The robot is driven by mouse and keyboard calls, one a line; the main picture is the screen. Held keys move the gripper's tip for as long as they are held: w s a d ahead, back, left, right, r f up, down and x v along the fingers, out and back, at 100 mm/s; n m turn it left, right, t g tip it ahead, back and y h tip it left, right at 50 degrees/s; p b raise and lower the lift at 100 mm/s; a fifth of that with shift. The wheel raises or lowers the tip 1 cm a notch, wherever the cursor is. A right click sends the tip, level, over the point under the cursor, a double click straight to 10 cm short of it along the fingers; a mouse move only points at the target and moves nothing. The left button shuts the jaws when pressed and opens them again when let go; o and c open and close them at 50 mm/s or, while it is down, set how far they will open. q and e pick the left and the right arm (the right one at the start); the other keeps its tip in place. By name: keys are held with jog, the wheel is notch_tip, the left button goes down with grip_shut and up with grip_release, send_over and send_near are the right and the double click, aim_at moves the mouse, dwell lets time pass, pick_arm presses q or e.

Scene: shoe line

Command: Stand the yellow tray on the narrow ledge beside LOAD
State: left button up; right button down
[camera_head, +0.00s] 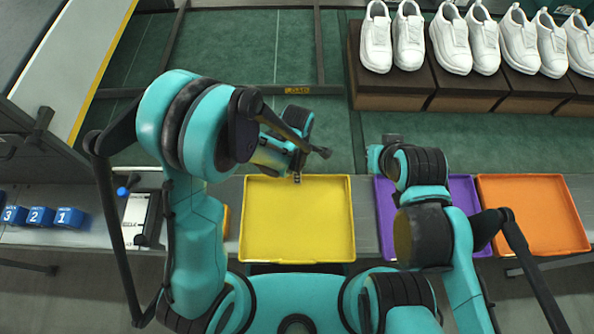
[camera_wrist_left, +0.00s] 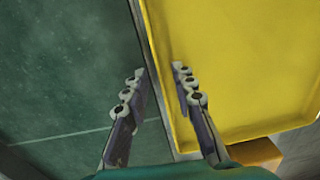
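The yellow tray (camera_head: 297,218) lies flat on the grey bench, and it fills the right of the left wrist view (camera_wrist_left: 235,60). My left gripper (camera_head: 297,175) is at the tray's far edge. In the left wrist view my left gripper (camera_wrist_left: 158,76) is open, with one finger on each side of the tray's rim and a gap between them. A LOAD label (camera_head: 298,91) sits on a narrow dark ledge (camera_head: 266,90) beyond the bench. My right gripper is mostly hidden behind its arm, by the purple tray (camera_head: 385,215); its fingers cannot be made out.
An orange tray (camera_head: 535,215) lies to the right of the purple one. White shoes (camera_head: 451,40) stand on brown boxes (camera_head: 395,90) at the back right. Blue numbered blocks (camera_head: 41,217) and a white-topped item (camera_head: 137,215) sit at the left. Green floor separates bench and ledge.

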pick_arm(q)
jog(key=shift+r+p, duration=0.3)
jog(key=shift+r, duration=0.05)
notch_tip(320, 180, up, 12)
jog(key=p, duration=0.4)
jog(key=s+a+r+m+t, duration=0.2)
jog(key=a+r+m+t, duration=0.2)
jog(key=a+r+m, duration=0.3)
jog(key=s+a+r+m+t, duration=0.3)
jog(key=a+r+m, duration=0.3)
jog(key=a+m, duration=0.5)
jog(key=shift+r+t, duration=0.4)
jog(key=shift+f+b, duration=0.9)
jog(key=shift+f, duration=0.15)
